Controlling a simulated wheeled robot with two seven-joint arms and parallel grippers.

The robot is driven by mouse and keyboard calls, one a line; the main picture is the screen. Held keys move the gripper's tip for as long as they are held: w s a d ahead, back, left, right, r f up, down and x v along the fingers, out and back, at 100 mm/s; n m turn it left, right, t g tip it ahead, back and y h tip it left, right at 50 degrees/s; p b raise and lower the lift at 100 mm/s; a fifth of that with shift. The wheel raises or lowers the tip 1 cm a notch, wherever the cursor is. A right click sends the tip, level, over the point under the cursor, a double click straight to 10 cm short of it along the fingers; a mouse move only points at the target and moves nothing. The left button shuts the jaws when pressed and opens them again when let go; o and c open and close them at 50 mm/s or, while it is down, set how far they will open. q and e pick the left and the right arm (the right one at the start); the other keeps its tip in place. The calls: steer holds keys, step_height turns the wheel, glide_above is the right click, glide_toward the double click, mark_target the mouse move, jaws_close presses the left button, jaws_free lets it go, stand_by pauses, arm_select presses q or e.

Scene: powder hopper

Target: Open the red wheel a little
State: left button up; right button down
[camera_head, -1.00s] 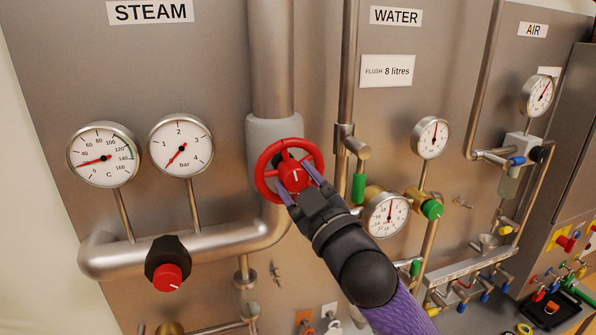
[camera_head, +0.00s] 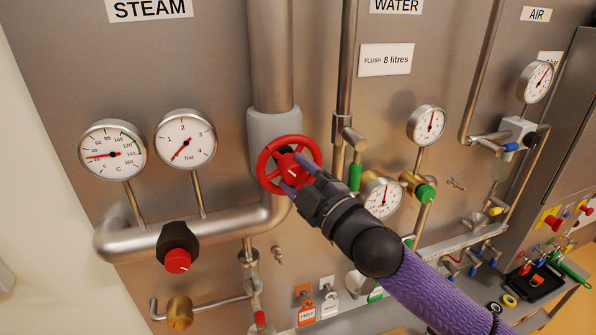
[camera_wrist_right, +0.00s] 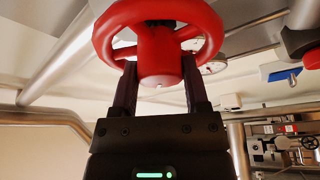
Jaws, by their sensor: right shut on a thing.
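The red wheel (camera_head: 287,164) is a round handwheel with spokes and a red hub bearing a white mark. It is mounted on the grey body of the steam pipe in the head view. My right gripper (camera_head: 297,174) reaches it from the lower right and is shut on it, one finger on either side of the hub. In the right wrist view the wheel (camera_wrist_right: 160,45) fills the top, with the two fingers (camera_wrist_right: 160,72) flanking its hub. The fingertips are partly hidden by the wheel. My left gripper is not in view.
Two steam gauges (camera_head: 113,150) (camera_head: 186,139) and a black-and-red knob (camera_head: 177,258) are left of the wheel. A green-handled water valve (camera_head: 354,177) and a gauge (camera_head: 380,198) stand close to its right. Tags (camera_head: 306,312) hang below.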

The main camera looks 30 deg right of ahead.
steer(key=shift+c, duration=1.8)
jaws_free()
steer(key=b+v, duration=0.2)
steer(key=v, duration=0.8)
